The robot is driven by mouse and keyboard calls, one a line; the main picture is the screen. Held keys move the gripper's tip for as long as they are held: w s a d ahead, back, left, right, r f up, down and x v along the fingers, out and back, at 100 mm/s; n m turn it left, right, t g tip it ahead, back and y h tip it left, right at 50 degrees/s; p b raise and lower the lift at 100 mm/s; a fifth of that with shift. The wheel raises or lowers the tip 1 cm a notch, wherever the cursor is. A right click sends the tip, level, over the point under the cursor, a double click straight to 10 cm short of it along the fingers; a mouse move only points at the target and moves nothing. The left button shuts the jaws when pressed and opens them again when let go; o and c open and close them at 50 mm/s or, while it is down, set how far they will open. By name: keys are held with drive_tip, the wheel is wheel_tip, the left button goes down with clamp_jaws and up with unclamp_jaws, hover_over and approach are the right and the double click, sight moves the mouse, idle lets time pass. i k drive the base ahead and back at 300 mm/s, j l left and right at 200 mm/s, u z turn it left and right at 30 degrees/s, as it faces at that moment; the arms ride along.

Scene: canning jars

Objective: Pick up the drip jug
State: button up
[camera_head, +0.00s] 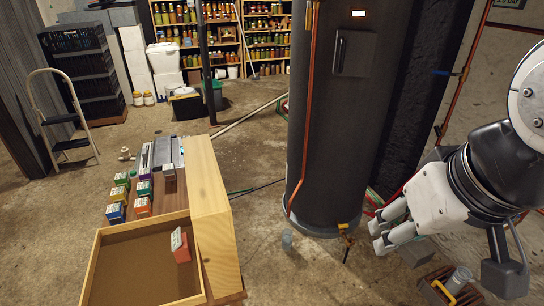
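A small, pale, translucent vessel (287,240), which looks like the drip jug, stands on the concrete floor at the foot of the tall dark water heater. It is small in the picture, and I cannot make out its handle or spout. My gripper (376,237) is at the right, in front of and to the right of the heater. Its two pale fingers are apart with nothing seen between them, so it looks open and empty. The gripper is clear of the vessel, which is to its left.
The water heater (343,120) has a brass drain valve (345,232) low on its front. A wooden bench with an open drawer (142,262) and small boxes stands at left. A grey cylinder (459,278) is at lower right. Floor (310,275) before the vessel is clear.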

sight(287, 233)
drive_tip(key=i+l, duration=0.1)
drive_tip(key=i, duration=0.3)
drive_tip(key=i+l+u, duration=0.1)
drive_tip(key=i, duration=0.3)
drive_tip(key=i+l, duration=0.15)
drive_tip(key=i, duration=0.25)
